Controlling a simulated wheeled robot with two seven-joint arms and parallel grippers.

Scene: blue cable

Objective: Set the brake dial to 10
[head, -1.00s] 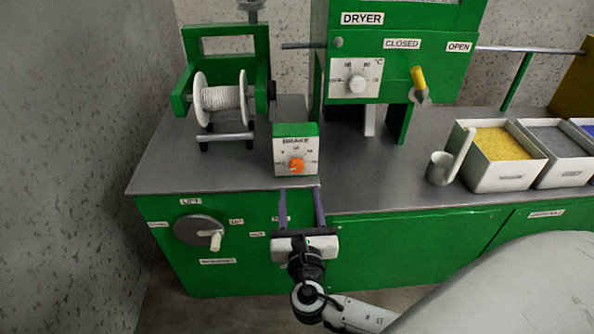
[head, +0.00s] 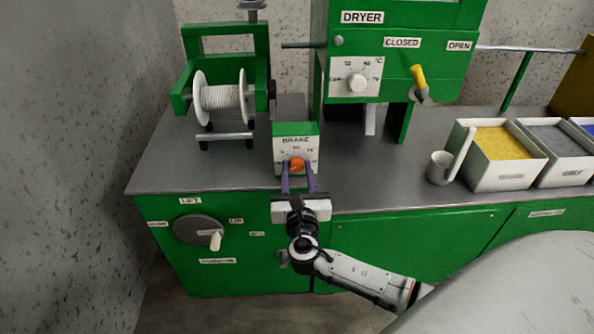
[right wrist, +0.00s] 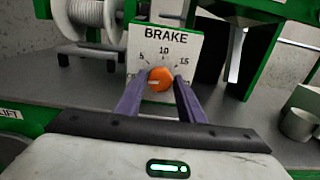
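The brake box (head: 296,135) is green with a white face labelled BRAKE and stands near the front edge of the bench. Its orange dial (head: 296,165) sits low on that face. In the right wrist view the dial (right wrist: 161,78) shows under the printed marks 5, 10 and 15; I cannot tell its setting. My right gripper (head: 298,172) is open, its purple fingers on either side of the dial. In the right wrist view the fingertips (right wrist: 160,84) flank the dial; I cannot tell if they touch it. My left gripper is out of view.
A spool of white cord (head: 220,98) in a green frame stands left of the brake box. The dryer (head: 390,50) with a yellow lever (head: 418,77) is behind right. A mug (head: 440,168) and a bin of yellow granules (head: 502,155) stand right. A lift crank (head: 200,230) is below.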

